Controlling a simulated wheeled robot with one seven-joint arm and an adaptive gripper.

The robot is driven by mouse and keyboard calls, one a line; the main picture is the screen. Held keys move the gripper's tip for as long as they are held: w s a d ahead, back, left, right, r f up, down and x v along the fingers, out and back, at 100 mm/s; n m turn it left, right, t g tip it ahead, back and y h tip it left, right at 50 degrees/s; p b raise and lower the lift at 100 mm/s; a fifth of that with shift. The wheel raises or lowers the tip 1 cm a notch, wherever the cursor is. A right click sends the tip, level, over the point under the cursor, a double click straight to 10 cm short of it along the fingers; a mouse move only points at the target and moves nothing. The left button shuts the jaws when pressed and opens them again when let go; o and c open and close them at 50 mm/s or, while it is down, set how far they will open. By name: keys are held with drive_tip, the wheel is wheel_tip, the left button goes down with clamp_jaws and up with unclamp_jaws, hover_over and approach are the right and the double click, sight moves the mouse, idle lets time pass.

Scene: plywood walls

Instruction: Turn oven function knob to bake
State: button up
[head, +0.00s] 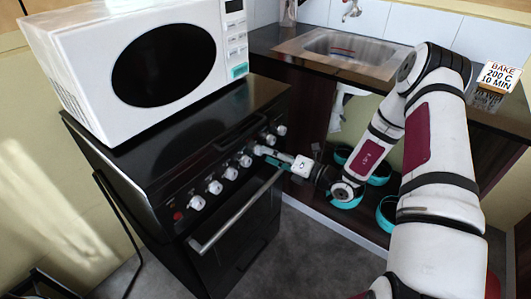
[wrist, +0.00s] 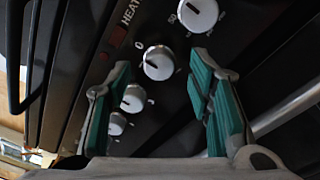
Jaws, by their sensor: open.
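A row of several white knobs (head: 230,173) runs along the front of the black oven (head: 170,150). My gripper (head: 280,160) is at the right part of this row, close to the panel. In the wrist view my gripper (wrist: 160,75) is open, with teal pads on both sides. A white knob (wrist: 158,63) shows in the gap between the fingertips, with a "0" mark beside it; contact cannot be told. A knob with a "50" mark (wrist: 198,14) is above the right finger. No function label is legible, so I cannot tell which knob is the function knob.
A white microwave (head: 150,60) stands on the oven. The oven door's bar handle (head: 235,215) runs below the knobs. Teal pots (head: 378,172) sit under the counter.

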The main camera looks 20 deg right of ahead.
drive_tip(key=shift+x, duration=1.25)
clamp_jaws()
drive_tip(key=shift+n, duration=0.3)
drive_tip(key=shift+s+a+n+h+p, duration=0.1)
drive_tip(key=shift+n+h+p, duration=0.55)
drive_tip(key=shift+n, duration=3)
drive_tip(key=shift+s+a+n+p, duration=0.1)
drive_tip(key=shift+n+p, duration=1.1)
drive_tip(key=shift+n, duration=2.5)
drive_tip(key=shift+s+a+n+h+p, duration=0.1)
drive_tip(key=shift+n+h+p, duration=0.55)
drive_tip(key=shift+n, duration=3)
drive_tip(key=shift+y+p, duration=0.3)
